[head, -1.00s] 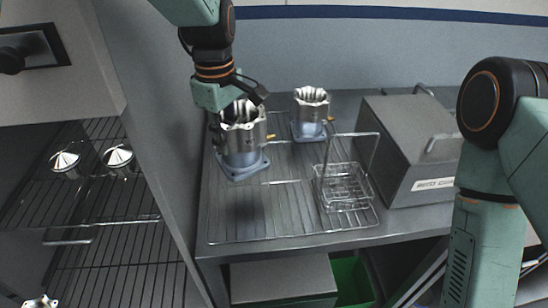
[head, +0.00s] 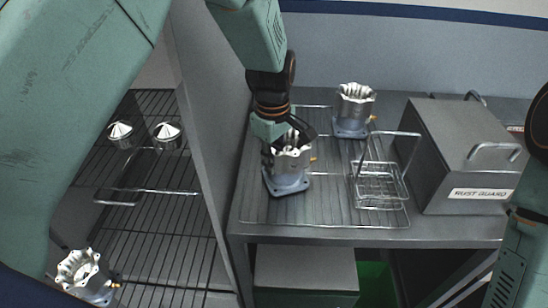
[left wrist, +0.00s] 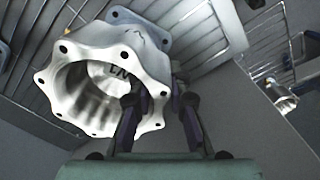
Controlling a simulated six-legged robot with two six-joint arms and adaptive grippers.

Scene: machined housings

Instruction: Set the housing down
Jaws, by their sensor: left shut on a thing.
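My left gripper (head: 285,135) is shut on the rim wall of a silver machined housing (head: 292,160) with a scalloped top and a blue-grey square base. The housing is upright over the left part of the wire rack (head: 290,212) on the bench. I cannot tell whether its base touches the rack. In the left wrist view the fingers (left wrist: 157,98) pinch the wall of the housing (left wrist: 85,75), and its open, ribbed bore shows. A second, similar housing (head: 354,108) stands at the back of the rack. My right gripper is out of view.
A wire basket (head: 380,190) and a grey box labelled RUST GUARD (head: 440,155) stand to the right. A panel (head: 205,110) separates the bench from shelves at left, with two cone-topped parts (head: 121,131) and another housing (head: 85,272). The rack's front is clear.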

